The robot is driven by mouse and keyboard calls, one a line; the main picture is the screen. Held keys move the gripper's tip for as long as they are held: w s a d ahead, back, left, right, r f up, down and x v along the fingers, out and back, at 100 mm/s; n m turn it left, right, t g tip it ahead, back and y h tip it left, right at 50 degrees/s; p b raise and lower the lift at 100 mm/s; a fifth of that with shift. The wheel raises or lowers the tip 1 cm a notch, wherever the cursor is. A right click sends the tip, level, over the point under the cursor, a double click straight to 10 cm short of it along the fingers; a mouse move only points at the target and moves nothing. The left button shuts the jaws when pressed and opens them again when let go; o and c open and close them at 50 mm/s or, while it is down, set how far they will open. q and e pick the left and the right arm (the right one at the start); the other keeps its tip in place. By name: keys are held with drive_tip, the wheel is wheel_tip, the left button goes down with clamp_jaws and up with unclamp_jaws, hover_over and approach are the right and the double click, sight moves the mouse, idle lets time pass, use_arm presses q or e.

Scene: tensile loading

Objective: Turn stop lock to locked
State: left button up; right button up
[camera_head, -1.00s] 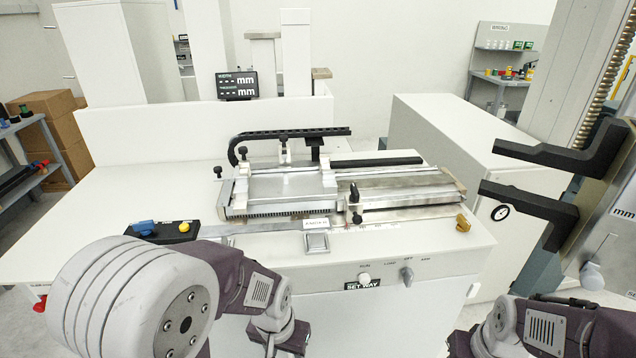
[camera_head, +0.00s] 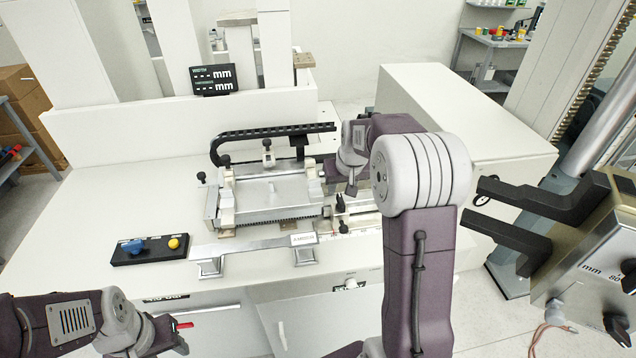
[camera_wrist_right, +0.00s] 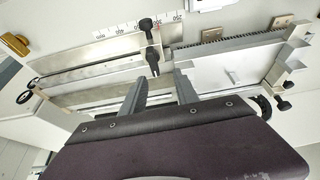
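The stop lock appears to be a small black knob (camera_head: 340,203) on the sliding stop of the metal fixture, beside the printed scale. The right wrist view shows a black lever-like knob (camera_wrist_right: 153,60) there, with another black knob (camera_wrist_right: 146,24) nearer the scale. My right gripper (camera_wrist_right: 158,82) is open, its two grey fingers pointing at this knob from either side. I cannot tell whether they touch it. In the head view my right gripper (camera_head: 341,180) is just above the stop, and my right arm hides the fixture's right end. My left gripper (camera_head: 172,335) is low at left, away from the fixture.
A black control box (camera_head: 150,250) with blue and yellow knobs lies left of the fixture (camera_head: 270,190). A black cable chain (camera_head: 270,131) runs behind it. Black machine jaws (camera_head: 535,215) stick out at right. A display (camera_head: 213,80) stands behind.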

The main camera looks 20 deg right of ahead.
sight(341, 200)
drive_tip(key=x, duration=0.2)
drive_tip(key=p+x, duration=0.1)
drive_tip(key=x, duration=0.2)
drive_tip(key=d+p+x, duration=0.1)
drive_tip(key=x, duration=0.1)
drive_tip(key=shift+s+d+f, duration=0.15)
drive_tip(key=shift+s+f, duration=0.05)
drive_tip(key=shift+f, duration=0.4)
use_arm(q)
drive_tip(key=r, duration=0.3)
drive_tip(key=shift+s+d+r, duration=0.1)
drive_tip(key=shift+s, duration=0.15)
use_arm(e)
drive_tip(key=shift+w, duration=0.1)
clamp_jaws()
